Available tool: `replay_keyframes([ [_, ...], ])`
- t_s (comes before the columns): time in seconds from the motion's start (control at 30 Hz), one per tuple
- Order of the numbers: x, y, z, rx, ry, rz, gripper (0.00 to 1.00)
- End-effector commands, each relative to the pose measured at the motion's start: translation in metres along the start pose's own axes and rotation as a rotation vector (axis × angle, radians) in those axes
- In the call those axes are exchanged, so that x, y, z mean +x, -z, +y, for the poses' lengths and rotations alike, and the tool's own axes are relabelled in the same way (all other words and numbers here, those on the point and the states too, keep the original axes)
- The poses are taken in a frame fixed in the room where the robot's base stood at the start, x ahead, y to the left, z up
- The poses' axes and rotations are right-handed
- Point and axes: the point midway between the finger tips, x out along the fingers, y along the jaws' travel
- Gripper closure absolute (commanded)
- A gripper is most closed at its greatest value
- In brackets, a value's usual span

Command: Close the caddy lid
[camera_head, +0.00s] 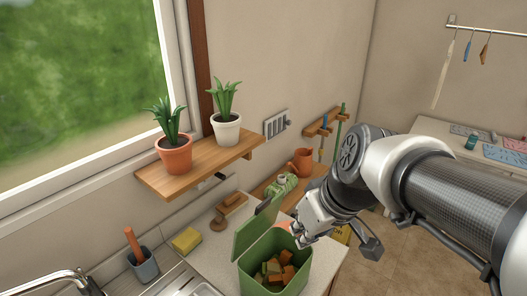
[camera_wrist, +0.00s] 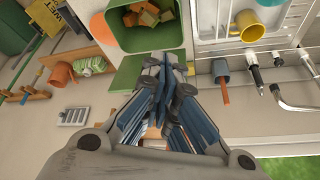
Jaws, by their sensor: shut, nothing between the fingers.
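The green caddy (camera_head: 275,282) stands on the counter in the head view, with brown and orange scraps (camera_head: 273,268) inside. Its green lid (camera_head: 257,229) is raised, standing open at the caddy's back left. In the wrist view the open caddy (camera_wrist: 114,33) is at the top, and the lid (camera_wrist: 127,74) lies below it, partly behind my fingers. My gripper (camera_wrist: 172,64) is shut and empty, close to the lid and the caddy's rim. I cannot tell whether it touches the lid. In the head view my gripper (camera_head: 297,231) is beside the caddy's upper right.
A wooden shelf (camera_head: 200,165) with two potted plants juts out above the counter. A yellow sponge (camera_head: 187,240), a wooden brush (camera_head: 229,210) and a grey cup (camera_head: 145,265) lie left of the caddy. An orange jug (camera_head: 301,162) and a green-and-white item (camera_head: 283,185) stand behind.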

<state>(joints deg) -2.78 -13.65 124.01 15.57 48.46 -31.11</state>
Motion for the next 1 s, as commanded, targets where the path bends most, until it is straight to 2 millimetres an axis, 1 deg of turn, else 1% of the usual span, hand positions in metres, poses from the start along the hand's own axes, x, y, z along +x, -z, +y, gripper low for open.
replay_keyframes([
  [0.03,-0.009,0.037,0.0,-0.053,0.034,0.0,1.0],
  [0.07,-0.008,0.054,0.001,-0.089,0.051,0.007,1.0],
  [0.1,-0.005,0.077,0.001,-0.134,0.072,0.019,1.0],
  [0.2,0.007,0.124,0.002,-0.234,0.114,0.045,1.0],
  [0.3,0.021,0.157,0.003,-0.31,0.142,0.07,1.0],
  [0.4,0.032,0.177,0.003,-0.362,0.157,0.089,1.0],
  [0.5,0.04,0.187,0.002,-0.388,0.165,0.098,1.0],
  [0.67,0.057,0.19,0.0,-0.398,0.169,0.101,1.0],
  [0.77,0.074,0.19,-0.003,-0.399,0.169,0.098,1.0],
  [1.0,0.124,0.193,-0.013,-0.398,0.169,0.098,1.0],
])
